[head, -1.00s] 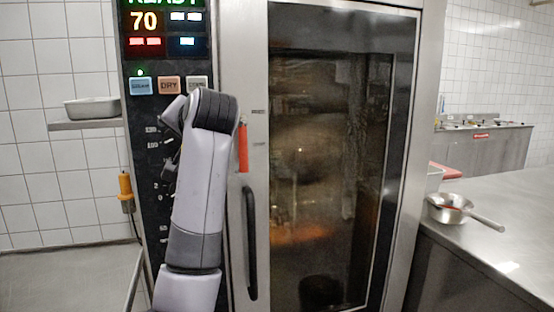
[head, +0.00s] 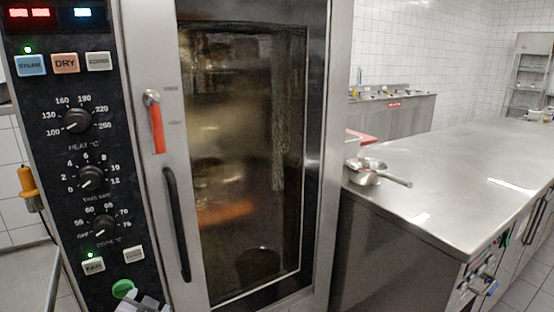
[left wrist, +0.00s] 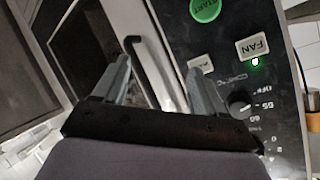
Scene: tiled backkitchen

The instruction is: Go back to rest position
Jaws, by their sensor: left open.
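My left gripper (left wrist: 160,82) shows in the left wrist view with its two fingers apart and nothing between them. In the head view only a small grey piece of my left arm shows at the bottom edge, below the oven's control panel (head: 82,150). The wrist view shows the panel close by, with the green start button (left wrist: 205,9) and the white FAN button (left wrist: 252,46) beyond the fingers. The oven door (head: 240,150) is shut, with a black handle (head: 177,225) and a red lever (head: 157,130). My right gripper is not in view.
A steel counter (head: 450,185) stands right of the oven, with a pan (head: 365,172) near its left edge. An orange-handled probe (head: 28,182) hangs left of the panel. Tiled floor (head: 530,285) shows at the lower right.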

